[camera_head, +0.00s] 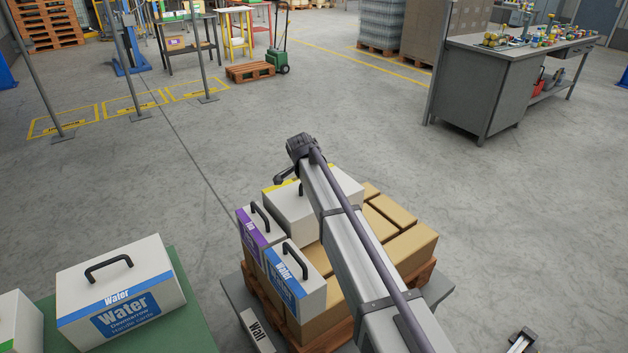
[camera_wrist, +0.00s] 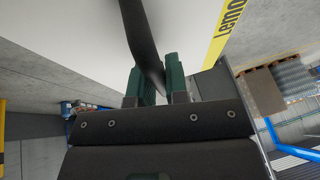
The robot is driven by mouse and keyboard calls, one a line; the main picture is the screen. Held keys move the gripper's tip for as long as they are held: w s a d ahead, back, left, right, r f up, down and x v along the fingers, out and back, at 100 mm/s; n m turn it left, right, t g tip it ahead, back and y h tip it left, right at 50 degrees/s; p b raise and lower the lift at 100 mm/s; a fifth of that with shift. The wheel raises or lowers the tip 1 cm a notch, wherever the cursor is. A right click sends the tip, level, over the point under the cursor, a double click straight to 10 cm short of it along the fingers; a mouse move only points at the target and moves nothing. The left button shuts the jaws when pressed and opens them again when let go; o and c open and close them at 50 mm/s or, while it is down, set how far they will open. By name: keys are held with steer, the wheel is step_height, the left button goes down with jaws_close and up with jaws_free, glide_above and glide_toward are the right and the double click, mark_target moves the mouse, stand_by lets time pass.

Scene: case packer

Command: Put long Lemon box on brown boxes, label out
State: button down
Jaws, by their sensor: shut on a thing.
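The long Lemon box (camera_head: 290,212) is white, with a yellow strip along the far left edge of its top; its label face is turned away from the head camera. It is at the far left of the stack of brown boxes (camera_head: 412,248); I cannot tell whether it rests on them or hangs just above. In the wrist view my gripper (camera_wrist: 158,78) has its green fingers shut on the dark handle of the Lemon box (camera_wrist: 70,35), whose yellow strip reads partly "Lemon". In the head view my arm hides the gripper and part of the box.
A purple-labelled box (camera_head: 254,232) and a blue-labelled Water box (camera_head: 297,285) stand on the stack's left side, close to the Lemon box. The stack is on a wooden pallet (camera_head: 420,285). A longer Water box (camera_head: 120,290) sits on a green surface at left. Brown tops at right are bare.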

steer(key=shift+f+b, duration=1.3)
steer(key=shift+f, duration=0.25)
steer(key=shift+f+b, duration=0.35)
steer(key=c, duration=1.1)
jaws_free()
steer(key=shift+o, duration=0.2)
steer(key=shift+r, duration=0.1)
